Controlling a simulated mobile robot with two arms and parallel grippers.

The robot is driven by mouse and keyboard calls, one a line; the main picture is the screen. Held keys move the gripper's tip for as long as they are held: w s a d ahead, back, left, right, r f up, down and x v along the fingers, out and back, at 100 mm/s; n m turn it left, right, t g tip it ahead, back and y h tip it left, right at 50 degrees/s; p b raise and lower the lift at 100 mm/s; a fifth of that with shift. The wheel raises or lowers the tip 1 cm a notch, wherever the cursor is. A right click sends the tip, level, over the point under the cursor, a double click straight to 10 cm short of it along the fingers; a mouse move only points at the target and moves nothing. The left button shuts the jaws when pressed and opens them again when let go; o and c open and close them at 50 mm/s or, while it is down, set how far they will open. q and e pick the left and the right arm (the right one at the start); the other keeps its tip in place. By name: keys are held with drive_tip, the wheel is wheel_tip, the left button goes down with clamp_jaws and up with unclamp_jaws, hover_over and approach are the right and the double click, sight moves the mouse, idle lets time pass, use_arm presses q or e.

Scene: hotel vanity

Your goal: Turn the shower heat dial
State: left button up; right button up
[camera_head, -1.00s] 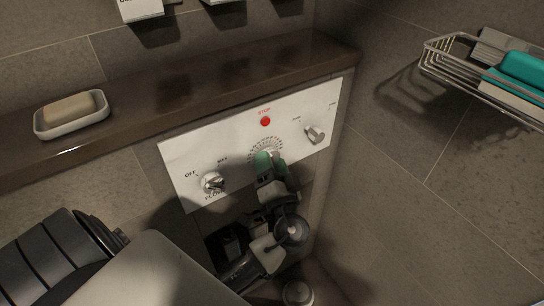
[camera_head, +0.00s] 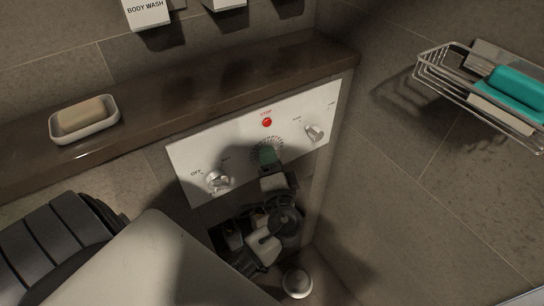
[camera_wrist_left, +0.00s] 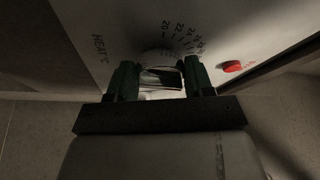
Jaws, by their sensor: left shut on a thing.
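The white shower control panel (camera_head: 290,150) is on the wall below the dark shelf. Its heat dial, with a numbered scale around it, is mostly hidden behind my gripper in the head view. In the left wrist view the metal dial (camera_wrist_left: 160,78) sits between the green fingertips, with "HEAT°C" and numbers on the panel beside it. My left gripper (camera_head: 268,157) is at the panel, shut on the dial; it also shows in the left wrist view (camera_wrist_left: 160,82). My right gripper is out of view.
The flow knob (camera_head: 218,181) is left of my gripper, another knob (camera_head: 315,132) right, and the red stop button (camera_head: 267,122) above. A soap dish (camera_head: 84,134) sits on the shelf (camera_head: 200,88). A wire basket (camera_head: 470,88) hangs on the right wall.

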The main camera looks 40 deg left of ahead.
use_arm(q)
drive_tip(key=o, duration=0.9)
drive_tip(key=shift+s, duration=0.2)
drive_tip(key=shift+o, duration=0.2)
drive_tip(key=b+v, duration=0.2)
drive_tip(key=v, duration=0.8)
drive_tip(key=shift+s+d, duration=0.2)
drive_tip(key=shift+d, duration=0.05)
